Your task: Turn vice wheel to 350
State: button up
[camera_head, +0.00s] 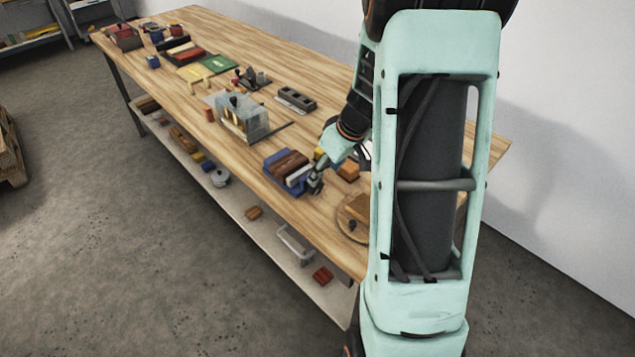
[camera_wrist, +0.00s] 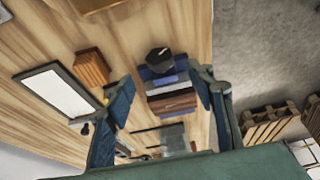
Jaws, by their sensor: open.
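The blue vice (camera_head: 271,166) stands on the workbench and holds reddish-brown and pale blocks; it also shows in the wrist view (camera_wrist: 158,73). Its dark wheel (camera_wrist: 158,57) is at one end of the vice in the wrist view, with a short bit sticking out. In the head view my gripper (camera_head: 316,176) is at the vice's right end and hides most of the wheel. In the wrist view my gripper (camera_wrist: 161,78) is open, with one finger on each side of the vice and wheel. Whether a finger touches the wheel I cannot tell. No scale or number is readable.
An orange-brown block (camera_head: 348,172) lies right of the vice. A round wooden board (camera_head: 346,228) is nearer the bench's front end. A clear box (camera_head: 243,119) and a grey slotted block (camera_head: 296,99) stand farther along. A white framed panel (camera_wrist: 58,87) lies left in the wrist view.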

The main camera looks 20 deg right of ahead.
jog(key=x, duration=0.7)
jog(key=shift+w+f, duration=0.1)
jog(key=shift+f, duration=0.15)
jog(key=shift+c, duration=0.6)
jog(key=c, duration=1)
